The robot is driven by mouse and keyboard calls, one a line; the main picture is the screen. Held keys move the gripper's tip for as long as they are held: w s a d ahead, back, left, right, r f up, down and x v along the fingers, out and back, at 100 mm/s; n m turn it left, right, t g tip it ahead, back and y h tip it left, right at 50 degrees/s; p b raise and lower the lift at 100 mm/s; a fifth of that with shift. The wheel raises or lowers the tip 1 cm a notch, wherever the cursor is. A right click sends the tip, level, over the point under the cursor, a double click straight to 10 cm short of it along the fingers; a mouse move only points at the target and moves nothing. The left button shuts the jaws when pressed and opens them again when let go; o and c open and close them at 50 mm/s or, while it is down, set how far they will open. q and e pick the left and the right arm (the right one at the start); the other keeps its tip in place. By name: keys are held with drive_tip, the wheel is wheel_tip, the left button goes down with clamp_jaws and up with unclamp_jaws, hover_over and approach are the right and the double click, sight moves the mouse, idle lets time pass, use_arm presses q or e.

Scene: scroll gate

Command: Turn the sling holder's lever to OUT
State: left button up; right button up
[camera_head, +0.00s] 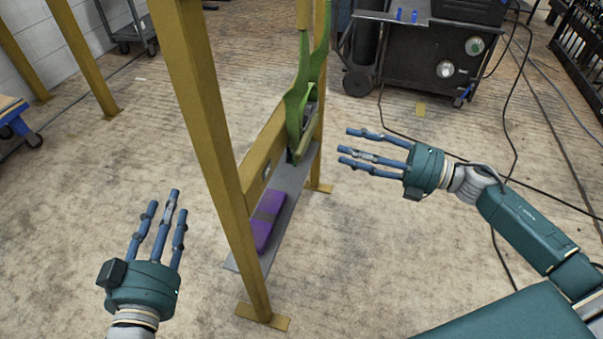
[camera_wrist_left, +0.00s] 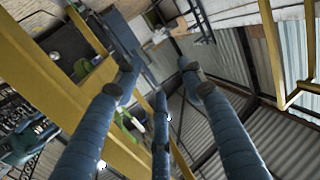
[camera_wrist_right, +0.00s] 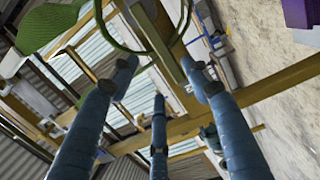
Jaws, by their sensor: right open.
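A green sling (camera_head: 299,100) hangs in the yellow frame, its lower end by the grey shelf. The yellow crossbeam (camera_head: 258,157) carries a small pale fitting (camera_head: 267,170); I cannot tell whether it is the lever or which way it points. In the left wrist view, a dark round spot (camera_wrist_left: 82,69) shows on yellow metal. The sling's green loop (camera_wrist_right: 48,27) shows in the right wrist view. My left gripper (camera_head: 168,208) is open and empty, left of the frame. My right gripper (camera_head: 345,149) is open and empty, right of the frame, apart from the sling.
A purple block (camera_head: 265,225) lies on the grey shelf (camera_head: 290,190) between the yellow posts (camera_head: 205,110). A dark welding cart (camera_head: 425,62) stands behind, with cables (camera_head: 510,120) along the floor at right. The floor between my grippers and the frame is clear.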

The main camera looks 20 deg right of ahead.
sight(306, 146)
drive_tip(key=shift+n+g+y, duration=0.3)
drive_tip(key=shift+n+g, duration=0.3)
drive_tip(key=shift+n, duration=0.2)
drive_tip(key=x, duration=0.3)
drive_tip(key=s+b+x, duration=0.1)
drive_tip(key=x, duration=0.3)
drive_tip(key=a+x, duration=0.1)
drive_tip(key=x, duration=0.3)
drive_tip(key=shift+s+a+b, duration=0.1)
drive_tip(key=shift+s+b, duration=0.1)
drive_tip(key=shift+b, duration=0.2)
use_arm(q)
wheel_tip(306, 146, up, 9)
drive_tip(key=s+t+h, duration=0.1)
drive_tip(key=s+t, duration=0.1)
drive_tip(key=t, duration=0.2)
drive_tip(key=shift+d+r, duration=0.15)
drive_tip(key=shift+d, duration=0.1)
use_arm(e)
drive_tip(key=shift+c, duration=0.2)
clamp_jaws()
